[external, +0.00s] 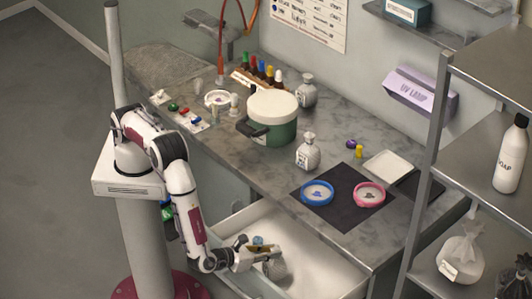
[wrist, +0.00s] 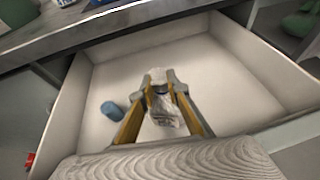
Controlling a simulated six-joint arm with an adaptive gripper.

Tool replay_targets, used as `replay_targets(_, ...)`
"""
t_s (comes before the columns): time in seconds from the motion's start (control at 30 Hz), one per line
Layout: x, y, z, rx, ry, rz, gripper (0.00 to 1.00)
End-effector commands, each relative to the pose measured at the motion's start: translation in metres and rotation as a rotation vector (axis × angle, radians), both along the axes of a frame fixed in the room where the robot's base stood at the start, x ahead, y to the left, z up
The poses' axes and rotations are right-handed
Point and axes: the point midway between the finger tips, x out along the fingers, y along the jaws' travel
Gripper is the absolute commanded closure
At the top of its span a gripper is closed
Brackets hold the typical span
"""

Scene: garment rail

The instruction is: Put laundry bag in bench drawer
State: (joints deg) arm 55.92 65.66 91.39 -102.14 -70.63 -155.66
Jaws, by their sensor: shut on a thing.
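The bench drawer (external: 325,268) is pulled open below the bench top. In the wrist view its white floor (wrist: 235,85) and walls surround my gripper. My gripper (external: 262,255) is shut on a small greyish-white bag, the laundry bag (wrist: 165,115), gripped at its neck between the yellow-sided fingers (wrist: 160,88). The bag also shows in the external view (external: 277,269), partly hidden by my gripper. It is inside the drawer's outline; I cannot tell whether it touches the floor. A small blue object (wrist: 115,110) lies on the drawer floor left of the bag.
A metal shelf (external: 440,140) with a soap bottle (external: 511,155) stands at right. The drawer's right part is clear.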

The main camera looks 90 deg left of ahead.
Motion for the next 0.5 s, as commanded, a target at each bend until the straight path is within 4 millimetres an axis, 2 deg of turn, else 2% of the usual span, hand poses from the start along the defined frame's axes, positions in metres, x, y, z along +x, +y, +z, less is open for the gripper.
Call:
replay_targets(0.3,-0.0002,-0.0001,-0.0054,-0.002,0.001,-0.001,1.00)
replay_targets(0.33,-0.0004,0.0001,-0.0062,-0.003,0.003,-0.001,0.77)
replay_targets(0.37,-0.0005,0.0000,-0.0065,-0.003,0.003,-0.001,0.69)
replay_targets(0.5,-0.0008,0.0003,-0.0077,-0.002,0.005,0.000,0.68)
